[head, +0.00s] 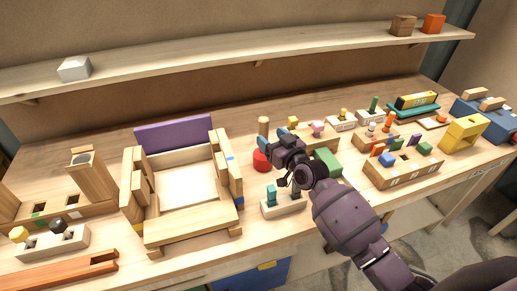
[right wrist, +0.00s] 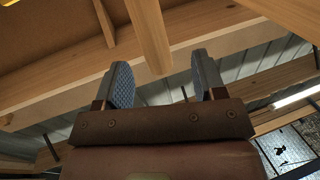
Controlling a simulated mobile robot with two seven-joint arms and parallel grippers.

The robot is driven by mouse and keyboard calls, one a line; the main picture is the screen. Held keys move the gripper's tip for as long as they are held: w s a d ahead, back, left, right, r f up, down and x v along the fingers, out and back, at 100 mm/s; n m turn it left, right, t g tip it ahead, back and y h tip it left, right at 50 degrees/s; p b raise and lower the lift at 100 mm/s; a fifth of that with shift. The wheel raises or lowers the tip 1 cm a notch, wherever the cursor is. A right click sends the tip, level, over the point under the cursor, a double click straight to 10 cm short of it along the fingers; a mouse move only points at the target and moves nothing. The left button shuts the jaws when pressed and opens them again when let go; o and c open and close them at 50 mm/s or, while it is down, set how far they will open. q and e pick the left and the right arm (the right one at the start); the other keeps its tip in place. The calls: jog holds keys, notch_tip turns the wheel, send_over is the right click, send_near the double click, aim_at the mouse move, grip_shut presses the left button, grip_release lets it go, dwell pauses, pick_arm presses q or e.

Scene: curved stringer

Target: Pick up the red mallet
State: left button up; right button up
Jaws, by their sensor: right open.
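The red mallet stands upright on the bench in the head view, its red head (head: 261,161) down and its pale wooden handle (head: 263,126) pointing up. My right gripper (head: 274,142) is beside the handle in the head view, with blue finger pads and dark fingers. In the right wrist view, which looks upside down, the handle (right wrist: 150,35) reaches between the two spread fingers (right wrist: 157,85). A gap shows on each side of it. The gripper is open and holds nothing. Part of the mallet head is hidden behind the gripper. My left gripper is not in view.
A wooden frame with a purple board (head: 174,132) stands left of the mallet. A shelf (head: 200,60) runs along the wall above.

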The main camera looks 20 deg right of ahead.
aim_at(261, 124)
jog(key=shift+x, duration=0.9)
jog(key=shift+d+r+x, duration=0.15)
jog(key=shift+x, duration=1.15)
jog(key=shift+d+r+x, duration=0.1)
jog(key=shift+x, duration=1.15)
jog(key=shift+w, duration=0.1)
grip_shut()
